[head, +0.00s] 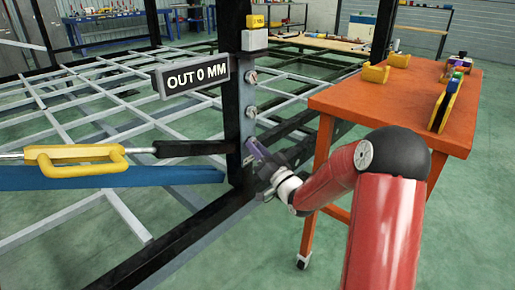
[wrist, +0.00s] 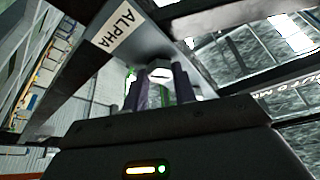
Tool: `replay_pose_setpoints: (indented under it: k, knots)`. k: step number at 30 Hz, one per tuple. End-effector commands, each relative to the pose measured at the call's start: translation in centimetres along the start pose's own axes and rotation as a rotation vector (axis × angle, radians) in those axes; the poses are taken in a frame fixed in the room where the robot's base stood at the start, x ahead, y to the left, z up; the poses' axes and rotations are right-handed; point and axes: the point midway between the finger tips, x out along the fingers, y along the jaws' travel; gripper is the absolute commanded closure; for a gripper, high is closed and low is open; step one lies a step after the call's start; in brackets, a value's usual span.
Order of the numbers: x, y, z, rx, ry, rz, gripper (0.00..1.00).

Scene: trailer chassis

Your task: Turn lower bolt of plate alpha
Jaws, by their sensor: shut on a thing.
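The head view mostly hides this lowest bolt behind the fingers.
A sign reading OUT 0 MM (head: 191,77) is beside the post. A yellow-handled turnbuckle (head: 75,158) runs in from the left. An orange table (head: 397,114) with yellow tools stands right of the post, close to my arm. White chassis bars cross the floor at left.

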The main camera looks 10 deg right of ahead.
Motion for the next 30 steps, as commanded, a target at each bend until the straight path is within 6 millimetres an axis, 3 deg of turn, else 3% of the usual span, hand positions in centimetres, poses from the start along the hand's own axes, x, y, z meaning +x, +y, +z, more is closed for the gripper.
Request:
replay_pose_setpoints:
  k: [20,21,25,30]
  knots:
    - [-0.2,0.2,-0.03,0.055,0.001,0.029,0.96]
    - [-0.2,0.2,-0.03,0.055,0.001,0.029,0.69]
    - [-0.13,0.13,-0.04,0.055,0.001,0.027,0.52]
    - [-0.06,0.04,-0.04,0.055,0.001,0.025,0.51]
